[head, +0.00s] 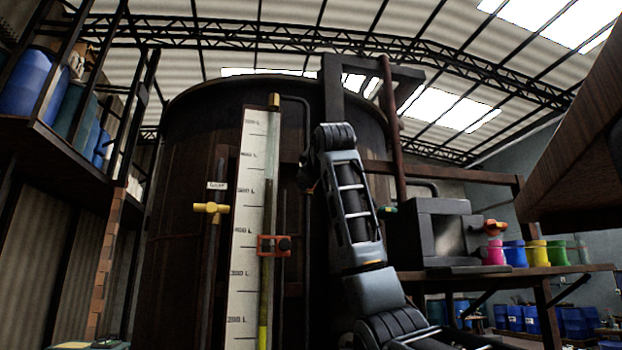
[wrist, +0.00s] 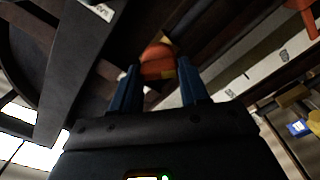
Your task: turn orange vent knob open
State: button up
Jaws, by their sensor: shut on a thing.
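The orange vent knob (wrist: 158,53) shows in the wrist view between my gripper's two blue fingers. It is rounded, with a yellowish part at its lower right. My gripper (wrist: 158,72) is shut on it, one finger on each side. In the head view my arm stands in front of the big dark vat (head: 190,130), and the arm hides the knob and most of the gripper. How far the knob is turned cannot be told.
A white litre scale (head: 247,230) with an orange slider bracket (head: 268,246) stands left of my arm. A yellow valve handle (head: 210,208) is further left. A grey box (head: 437,235) with an orange handle (head: 495,228) stands right, beside several coloured pots.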

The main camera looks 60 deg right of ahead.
jog(key=shift+w+a+f+n, duration=0.1)
jog(key=shift+n, duration=1.8)
jog(key=shift+f+n, duration=0.1)
jog(key=shift+n, duration=2.1)
jog(key=o, duration=1.1)
jog(key=shift+c, duration=0.2)
jog(key=shift+a, duration=0.1)
jog(key=b+v, duration=0.3)
jog(key=v, duration=0.4)
jog(key=shift+s+a, duration=0.2)
jog(key=shift+s, duration=0.1)
